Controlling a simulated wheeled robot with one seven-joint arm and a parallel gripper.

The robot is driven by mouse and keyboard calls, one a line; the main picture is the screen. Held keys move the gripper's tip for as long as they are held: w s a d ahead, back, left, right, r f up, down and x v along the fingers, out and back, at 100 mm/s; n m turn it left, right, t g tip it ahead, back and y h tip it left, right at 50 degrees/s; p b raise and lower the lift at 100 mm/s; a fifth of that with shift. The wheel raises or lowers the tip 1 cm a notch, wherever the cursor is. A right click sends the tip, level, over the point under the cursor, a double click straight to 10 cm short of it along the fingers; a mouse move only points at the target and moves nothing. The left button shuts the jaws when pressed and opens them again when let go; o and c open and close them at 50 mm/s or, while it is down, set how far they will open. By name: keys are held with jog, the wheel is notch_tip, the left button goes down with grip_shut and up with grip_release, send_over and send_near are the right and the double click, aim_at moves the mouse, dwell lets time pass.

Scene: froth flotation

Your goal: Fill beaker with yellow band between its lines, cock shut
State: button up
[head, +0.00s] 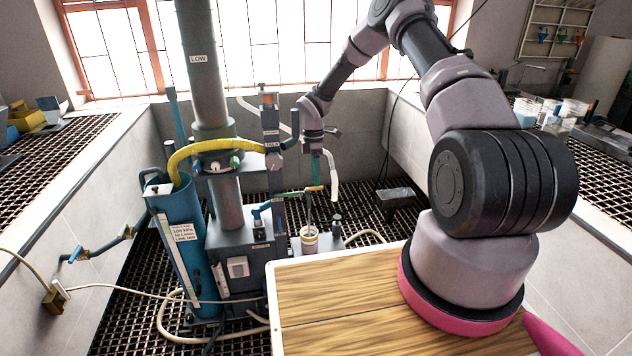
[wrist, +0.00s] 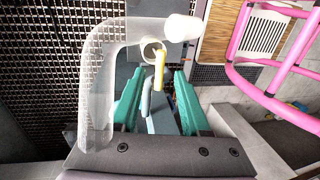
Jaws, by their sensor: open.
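The beaker with the yellow band (head: 309,240) stands upright on a small grey stand, under a thin downward spout. In the wrist view a round open rim, apparently the beaker (wrist: 150,50), lies beyond the fingertips. A yellow handle, apparently the cock (head: 314,188), sits above the beaker; it also shows in the wrist view (wrist: 160,74), pointing toward me. My gripper (head: 316,179) is just above this handle. Its teal fingers (wrist: 159,76) are open, one on each side of the handle, with gaps showing. The beaker's lines and liquid level are too small to read.
A grey column (head: 228,203) with a yellow hose (head: 200,152) and a blue tank (head: 177,250) stand left of the beaker. A bent translucent pipe (wrist: 97,80) passes close beside my gripper. A wooden tabletop (head: 345,300) lies in front.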

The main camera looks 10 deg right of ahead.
jog(key=shift+s+f, duration=0.2)
jog(key=shift+f, duration=0.85)
grip_shut()
